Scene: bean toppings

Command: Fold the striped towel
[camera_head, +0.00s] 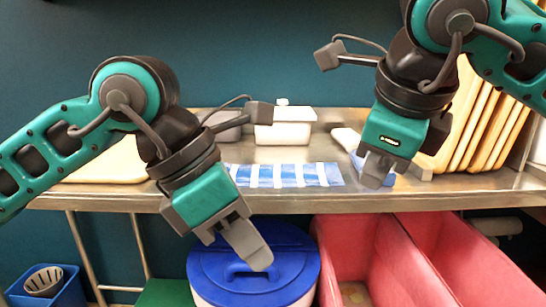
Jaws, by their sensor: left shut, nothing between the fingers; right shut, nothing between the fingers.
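The striped towel (291,175) lies flat on the steel counter as a narrow strip with blue and white bands. Its left end is partly hidden behind my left arm. My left gripper (258,262) is shut and empty, in front of the counter's edge and overlapping the blue lid in the picture. My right gripper (374,177) is shut and empty, to the right of the towel. A blue and white cloth-like thing (390,181) shows partly behind the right gripper; I cannot tell whether it belongs to the towel.
The steel counter (460,187) holds a white lidded container (285,126) at the back and a pale board (105,165) at left. Wooden boards (487,125) stand upright at right. Below are a blue-lidded bin (290,262), red bins (345,245) and a blue crate (62,290).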

